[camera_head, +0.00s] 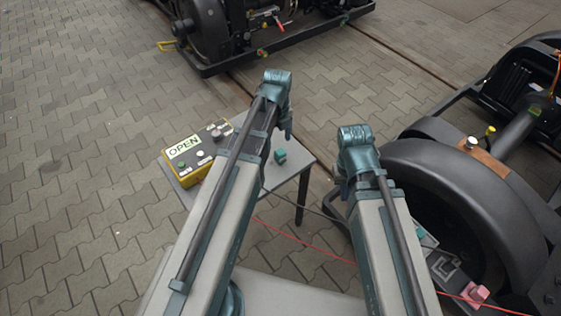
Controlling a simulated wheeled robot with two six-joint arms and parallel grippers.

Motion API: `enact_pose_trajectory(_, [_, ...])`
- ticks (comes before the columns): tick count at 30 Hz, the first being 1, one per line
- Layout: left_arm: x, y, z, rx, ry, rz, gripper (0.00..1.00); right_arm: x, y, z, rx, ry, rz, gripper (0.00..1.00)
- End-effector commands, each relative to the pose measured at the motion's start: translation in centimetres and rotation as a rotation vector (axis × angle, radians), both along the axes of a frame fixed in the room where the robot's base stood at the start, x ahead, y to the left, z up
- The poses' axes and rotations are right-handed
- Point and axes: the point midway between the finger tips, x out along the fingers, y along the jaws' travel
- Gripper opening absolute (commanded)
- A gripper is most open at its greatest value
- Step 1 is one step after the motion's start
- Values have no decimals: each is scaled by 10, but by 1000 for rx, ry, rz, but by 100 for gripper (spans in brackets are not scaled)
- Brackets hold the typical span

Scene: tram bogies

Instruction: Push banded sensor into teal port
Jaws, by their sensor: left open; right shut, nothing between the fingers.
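My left gripper (287,130) points down above the small grey table, apart from the teal block (280,156) on it; its jaws are open and I see nothing in them. My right gripper (342,188) points down left of the big dark wheel; it is shut and empty. A teal part (426,239) shows low beside the wheel, partly hidden by my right arm. A pink block (478,293) sits further right on the same low unit. I cannot tell which teal thing is the port. I cannot make out a banded sensor.
A yellow box labelled OPEN (198,155) with knobs stands on the table (298,160). The dark wheel (440,175) and bogie fill the right side. Another bogie (255,35) stands at the back. A red cable (310,246) crosses the paved floor.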

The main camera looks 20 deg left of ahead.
Motion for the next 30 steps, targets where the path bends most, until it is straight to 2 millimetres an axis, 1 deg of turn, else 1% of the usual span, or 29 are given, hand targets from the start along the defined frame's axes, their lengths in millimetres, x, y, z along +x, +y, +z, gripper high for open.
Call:
enact_pose_trajectory(1, [0,0,-15,0,0,0,78,0,0,-15,0,0,0,0])
enact_pose_trajectory(6, [0,0,-35,0,0,0,78,0,0,-35,0,0,0,0])
enact_pose_trajectory(9, [0,0,-39,0,0,0,78,0,0,-39,0,0,0,0])
enact_pose_trajectory(20, [0,-1,-38,0,0,0,78,0,0,-38,0,0,0,0])
enact_pose_trajectory(23, [0,-1,-43,0,0,0,78,0,0,-43,0,0,0,0])
enact_pose_trajectory(26, [0,-3,-52,0,0,-1,78,0,0,-52,0,0,0,0])
enact_pose_trajectory(30, [0,-7,-70,0,0,-2,78,0,0,-70,0,0,0,0])
